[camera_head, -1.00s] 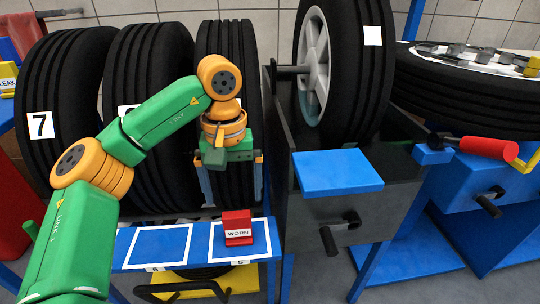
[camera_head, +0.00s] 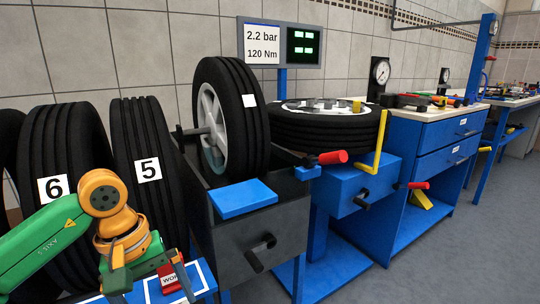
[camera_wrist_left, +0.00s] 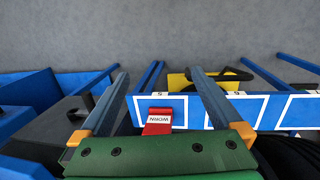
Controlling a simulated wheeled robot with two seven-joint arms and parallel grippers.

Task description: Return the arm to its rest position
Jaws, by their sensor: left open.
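My left arm comes in from the lower left in the head view. Its gripper (camera_head: 150,287) hangs at the bottom, pointing down in front of the tyre marked 5 (camera_head: 142,205). In the left wrist view its two fingers (camera_wrist_left: 160,74) are spread wide with nothing held between them. A red block marked WORN (camera_head: 170,279) sits on the blue shelf beside the gripper and is partly hidden by it. It also shows in the left wrist view (camera_wrist_left: 158,121), below and apart from the fingertips. My right gripper is in neither view.
The tyre marked 6 (camera_head: 70,185) stands at the left. A grey stand (camera_head: 250,240) with a blue pad (camera_head: 243,198) and an upright wheel (camera_head: 225,125) is right of the arm. A blue machine (camera_head: 360,180) carries a flat tyre. Grey floor (camera_head: 430,265) is open at lower right.

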